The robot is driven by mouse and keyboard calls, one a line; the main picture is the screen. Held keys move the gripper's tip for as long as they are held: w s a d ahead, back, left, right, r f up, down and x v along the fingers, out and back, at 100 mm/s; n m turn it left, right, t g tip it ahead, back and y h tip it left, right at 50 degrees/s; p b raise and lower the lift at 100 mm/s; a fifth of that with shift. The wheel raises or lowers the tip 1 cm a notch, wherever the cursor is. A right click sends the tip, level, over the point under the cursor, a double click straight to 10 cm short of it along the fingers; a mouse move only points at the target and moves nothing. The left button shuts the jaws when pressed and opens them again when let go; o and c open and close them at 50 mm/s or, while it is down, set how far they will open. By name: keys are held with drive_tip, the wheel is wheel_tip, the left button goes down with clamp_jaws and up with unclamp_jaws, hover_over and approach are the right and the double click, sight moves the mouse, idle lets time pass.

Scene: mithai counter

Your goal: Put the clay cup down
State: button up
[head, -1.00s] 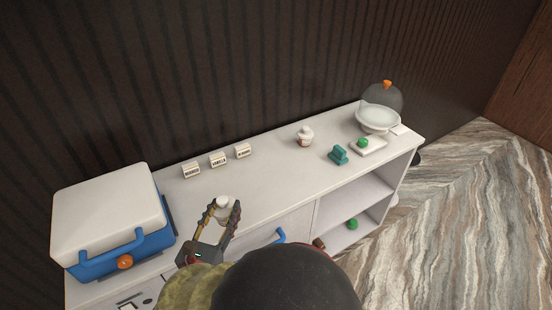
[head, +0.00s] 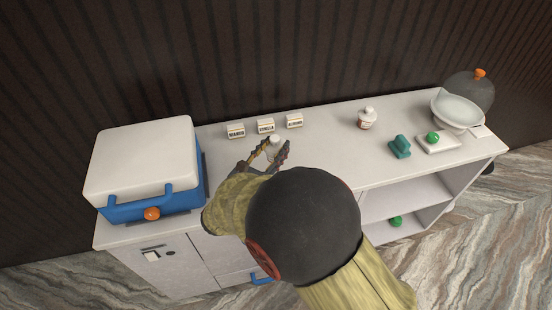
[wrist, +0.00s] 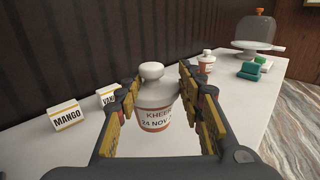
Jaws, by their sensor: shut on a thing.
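My gripper (wrist: 165,105) is shut on a pale cup-like jar (wrist: 155,97) with a round white lid. Its label reads "KHEER" and "24 NOV". The jar stands roughly upright between the fingers. In the head view, my gripper (head: 271,154) is over the counter's front left half, with the jar's white top (head: 275,142) showing between the fingertips.
Name cards (head: 265,127) stand behind my gripper. A blue-and-white cooler (head: 145,170) is left. Counter between the cards and second jar is clear.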

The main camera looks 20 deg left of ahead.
sight(270, 161)
drive_tip(key=w+f, duration=0.1)
drive_tip(key=w+f+b, duration=0.1)
drive_tip(key=f, duration=0.1)
drive_tip(key=shift+w+a+f, duration=0.2)
drive_tip(key=shift+w+a, duration=0.15)
wheel_tip(270, 161, down, 3)
drive_tip(key=shift+w+f+b, duration=0.1)
drive_tip(key=shift+f+b, duration=0.05)
drive_tip(key=shift+b, duration=1)
drive_tip(key=o, duration=1.3)
drive_tip(key=shift+c, duration=0.2)
drive_tip(key=p+v, duration=0.3)
drive_tip(key=v, duration=0.9)
